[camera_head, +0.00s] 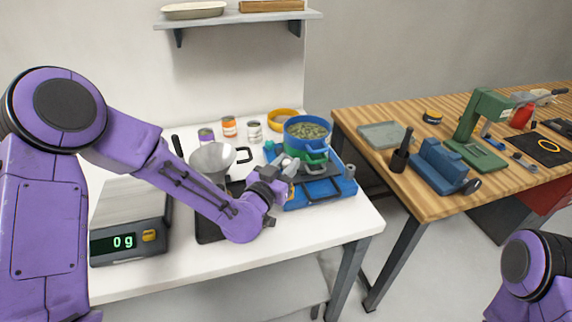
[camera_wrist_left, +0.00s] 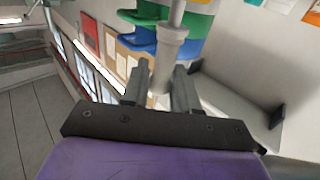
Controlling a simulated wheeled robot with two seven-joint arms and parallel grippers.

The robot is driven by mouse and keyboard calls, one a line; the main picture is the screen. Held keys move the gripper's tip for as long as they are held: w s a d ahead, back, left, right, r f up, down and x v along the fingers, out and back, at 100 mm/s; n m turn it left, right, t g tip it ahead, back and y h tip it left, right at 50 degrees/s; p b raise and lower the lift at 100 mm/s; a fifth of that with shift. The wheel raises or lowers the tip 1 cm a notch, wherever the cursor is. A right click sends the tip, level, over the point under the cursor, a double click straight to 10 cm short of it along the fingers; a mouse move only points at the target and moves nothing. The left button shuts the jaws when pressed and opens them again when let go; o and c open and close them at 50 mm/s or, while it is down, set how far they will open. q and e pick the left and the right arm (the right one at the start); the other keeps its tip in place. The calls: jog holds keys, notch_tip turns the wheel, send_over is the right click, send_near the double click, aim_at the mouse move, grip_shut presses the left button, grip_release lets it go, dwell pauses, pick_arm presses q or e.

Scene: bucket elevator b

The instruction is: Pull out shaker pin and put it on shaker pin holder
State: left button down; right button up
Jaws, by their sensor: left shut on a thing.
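A shaker with a blue base (camera_head: 322,192) stands on the white table, with stacked green and blue sieves (camera_head: 308,134) on it; the top one holds green bits. My left gripper (camera_head: 288,172) is at the shaker's front left side. In the left wrist view, my left gripper (camera_wrist_left: 160,88) is shut on a grey, collared shaker pin (camera_wrist_left: 171,46), with the colored sieve rims (camera_wrist_left: 198,24) behind it. I cannot tell whether the pin is still seated in the shaker. A short grey post (camera_head: 350,171) stands at the base's right end; I cannot tell if it is the pin holder. My right gripper is out of view.
A scale (camera_head: 130,240) reading 0 g, a metal funnel-like bowl (camera_head: 211,158) and small cans (camera_head: 229,126) share the white table. A wooden table (camera_head: 440,200) with a blue vise (camera_head: 440,165) and green press (camera_head: 480,130) stands to the right, across a gap. The white table's front right is clear.

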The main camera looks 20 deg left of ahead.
pick_arm(q)
jog(key=shift+f+b, duration=0.75)
jog(key=shift+f, duration=0.15)
jog(key=c, duration=0.8)
grip_release()
jog(key=shift+s, duration=0.25)
jog(key=s+p, duration=0.1)
jog(key=s, duration=0.2)
jog(key=s+a+p, duration=0.1)
jog(key=s, duration=0.2)
jog(key=s+a+p, duration=0.1)
jog(key=s, duration=0.3)
jog(key=shift+w, duration=0.1)
